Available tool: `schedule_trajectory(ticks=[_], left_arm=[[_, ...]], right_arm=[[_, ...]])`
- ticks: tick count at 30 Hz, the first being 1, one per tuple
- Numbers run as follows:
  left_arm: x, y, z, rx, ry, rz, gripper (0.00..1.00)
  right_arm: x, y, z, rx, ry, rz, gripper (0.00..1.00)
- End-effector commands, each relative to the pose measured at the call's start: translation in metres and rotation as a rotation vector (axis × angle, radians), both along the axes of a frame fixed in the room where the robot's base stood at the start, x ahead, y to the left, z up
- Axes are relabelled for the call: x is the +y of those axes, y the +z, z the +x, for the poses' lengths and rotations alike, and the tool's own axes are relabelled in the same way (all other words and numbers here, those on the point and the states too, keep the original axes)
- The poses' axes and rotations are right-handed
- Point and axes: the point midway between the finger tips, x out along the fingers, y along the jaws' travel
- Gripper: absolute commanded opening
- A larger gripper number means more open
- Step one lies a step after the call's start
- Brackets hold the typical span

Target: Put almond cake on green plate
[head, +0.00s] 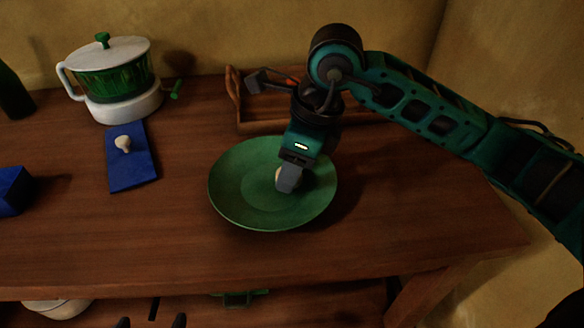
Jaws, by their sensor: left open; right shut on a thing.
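The green plate (230,205) lies on the wooden counter near the middle of the head view. My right gripper (288,182) points down over the plate, right of its centre. It is shut on a small pale tan piece, apparently the almond cake (279,176), mostly hidden by the fingers. I cannot tell whether the cake touches the plate. Of my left gripper (151,322), only dark fingertips show at the bottom edge, apart and empty, below the counter's front edge.
A wooden tray (234,95) stands behind the plate, partly behind my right arm. A green and white pot (115,75), a blue mat (135,175) with a pale knob-shaped object (123,144), a blue box (12,190) and a dark bottle (12,95) are left. Counter right of the plate is clear.

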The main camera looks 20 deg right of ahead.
Motion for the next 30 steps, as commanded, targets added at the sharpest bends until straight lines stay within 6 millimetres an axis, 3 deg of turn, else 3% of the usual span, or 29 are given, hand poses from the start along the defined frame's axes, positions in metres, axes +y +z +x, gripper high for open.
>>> schedule_trajectory(ticks=[12, 13, 18, 21, 30], left_arm=[[-0.0006, -0.0076, -0.0023, 0.006, -0.001, -0.001, 1.00], [-0.0006, -0.0062, -0.0026, 0.007, -0.001, -0.001, 1.00], [-0.0007, -0.0066, -0.0032, 0.010, 0.000, -0.001, 1.00], [-0.0009, -0.0066, -0.0033, 0.010, 0.000, -0.002, 1.00], [-0.0019, -0.0009, -0.0031, 0.009, 0.003, -0.007, 1.00]], right_arm=[[-0.0001, -0.0089, 0.0004, -0.002, 0.000, 0.001, 0.17], [0.0000, -0.0070, 0.0003, -0.002, 0.000, 0.001, 0.49], [-0.0001, -0.0066, 0.0003, -0.001, 0.000, 0.000, 0.65], [-0.0001, -0.0066, 0.0003, -0.001, 0.000, 0.000, 0.71], [0.0000, -0.0015, 0.0002, -0.001, 0.000, 0.001, 0.71]])
